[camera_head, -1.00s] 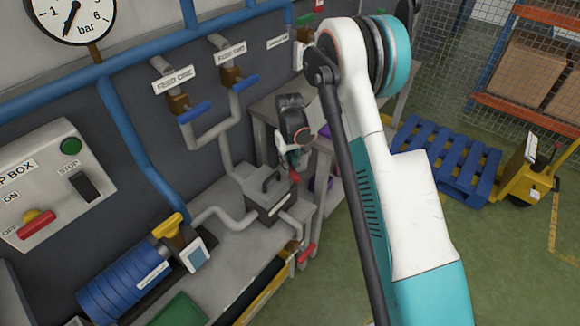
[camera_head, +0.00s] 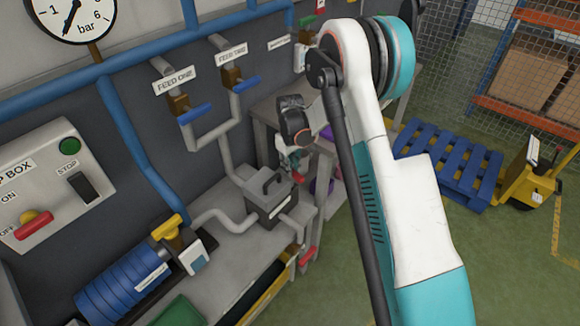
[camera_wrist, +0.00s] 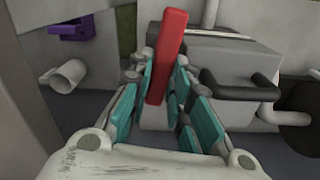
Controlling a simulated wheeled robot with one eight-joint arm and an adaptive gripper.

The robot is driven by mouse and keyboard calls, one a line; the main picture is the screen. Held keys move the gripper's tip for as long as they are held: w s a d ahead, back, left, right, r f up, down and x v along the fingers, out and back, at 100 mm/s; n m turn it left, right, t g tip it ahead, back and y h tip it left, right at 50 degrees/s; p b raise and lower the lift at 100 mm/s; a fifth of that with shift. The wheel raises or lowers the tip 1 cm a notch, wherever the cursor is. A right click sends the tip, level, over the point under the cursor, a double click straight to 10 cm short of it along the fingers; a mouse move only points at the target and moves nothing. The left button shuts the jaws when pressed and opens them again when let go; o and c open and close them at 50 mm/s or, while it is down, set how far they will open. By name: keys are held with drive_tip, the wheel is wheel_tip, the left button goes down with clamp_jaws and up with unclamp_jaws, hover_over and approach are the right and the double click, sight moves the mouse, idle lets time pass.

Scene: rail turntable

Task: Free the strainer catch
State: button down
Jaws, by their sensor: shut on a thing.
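The strainer is a grey box (camera_head: 263,212) with a black top handle, set in the pipe on the bench. In the wrist view its grey body (camera_wrist: 225,62) and black handle (camera_wrist: 240,90) show at the right. A red catch lever (camera_wrist: 168,50) stands up, slightly tilted, between the teal fingers. My gripper (camera_wrist: 160,82) is shut on this lever, with its upper part sticking out past the fingertips. In the head view my gripper (camera_head: 290,160) is just behind the strainer, small and partly hidden; its hold cannot be made out there.
Blue-handled feed valves (camera_head: 195,112) hang on the panel above. A blue ribbed cylinder (camera_head: 122,285) with a yellow-handled valve (camera_head: 167,227) lies left of the strainer. A red lever (camera_head: 307,256) sticks out at the bench front. A blue pallet (camera_head: 450,165) stands on the floor at right.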

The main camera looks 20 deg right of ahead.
drive_tip(key=c, duration=1.5)
unclamp_jaws()
drive_tip(key=shift+r, duration=0.1)
wheel_tip(320, 180, up, 12)
drive_tip(key=shift+f, duration=0.1)
